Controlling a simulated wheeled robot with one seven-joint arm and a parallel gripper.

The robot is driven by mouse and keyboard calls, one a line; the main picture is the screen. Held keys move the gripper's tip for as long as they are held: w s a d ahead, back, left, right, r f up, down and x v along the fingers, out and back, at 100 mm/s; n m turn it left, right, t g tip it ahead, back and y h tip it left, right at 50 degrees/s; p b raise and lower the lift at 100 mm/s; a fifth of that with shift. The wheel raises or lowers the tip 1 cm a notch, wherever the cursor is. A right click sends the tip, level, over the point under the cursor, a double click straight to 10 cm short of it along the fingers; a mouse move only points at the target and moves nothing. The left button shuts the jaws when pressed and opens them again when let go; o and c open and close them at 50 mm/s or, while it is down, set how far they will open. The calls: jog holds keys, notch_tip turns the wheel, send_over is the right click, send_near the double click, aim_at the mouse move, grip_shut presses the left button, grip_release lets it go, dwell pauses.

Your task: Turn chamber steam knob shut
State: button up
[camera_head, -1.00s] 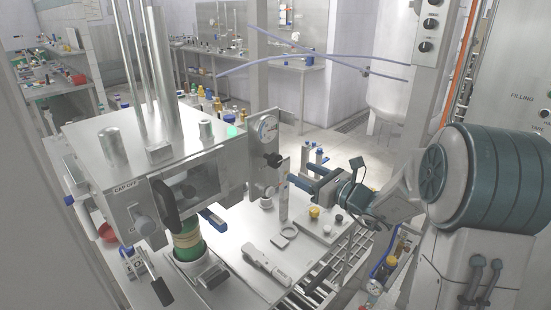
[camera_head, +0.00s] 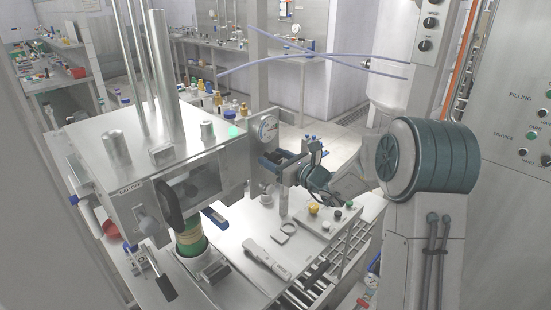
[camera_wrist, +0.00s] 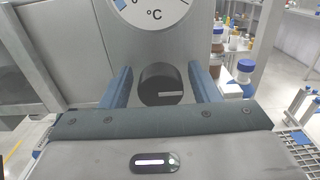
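The chamber steam knob (camera_wrist: 157,84) is black and round with a white mark lying nearly horizontal toward its right side. It sits on the grey panel below the °C gauge (camera_wrist: 152,12), which also shows in the head view (camera_head: 267,128). My gripper (camera_wrist: 161,74) is open, with one blue finger on each side of the knob. A gap shows between the knob and each finger, so it is not gripped. In the head view my gripper (camera_head: 277,160) is up at the panel beside the steel chamber (camera_head: 135,165), and it largely hides the knob.
Below my gripper, a small panel with coloured buttons (camera_head: 325,215) and a grey handheld tool (camera_head: 265,257) are on the steel table (camera_head: 222,285). A green-and-tan drum (camera_head: 190,240) stands under the chamber. Bottles line the space behind.

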jog(key=c, duration=0.7)
jog(key=shift+f+n+b, duration=0.15)
jog(key=shift+n+b, duration=0.15)
jog(key=shift+b, duration=0.4)
jog(key=n+b, duration=0.1)
jog(key=b, duration=0.1)
jog(key=n+b, duration=0.1)
jog(key=b, duration=0.2)
jog(key=shift+f, duration=0.3)
jog(key=n+b, duration=0.5)
jog(key=b, duration=0.6)
jog(key=shift+s+a+b, duration=0.1)
jog(key=shift+b, duration=0.25)
jog(key=n+b, duration=0.6)
jog(key=b, duration=0.4)
jog(key=shift+f+b, duration=0.1)
jog(key=shift+b, duration=0.25)
jog(key=n+b, duration=0.3)
jog(key=b, duration=0.1)
jog(key=shift+r+n+b, duration=0.25)
jog(key=shift+n+b, duration=0.45)
jog(key=shift+b, duration=0.1)
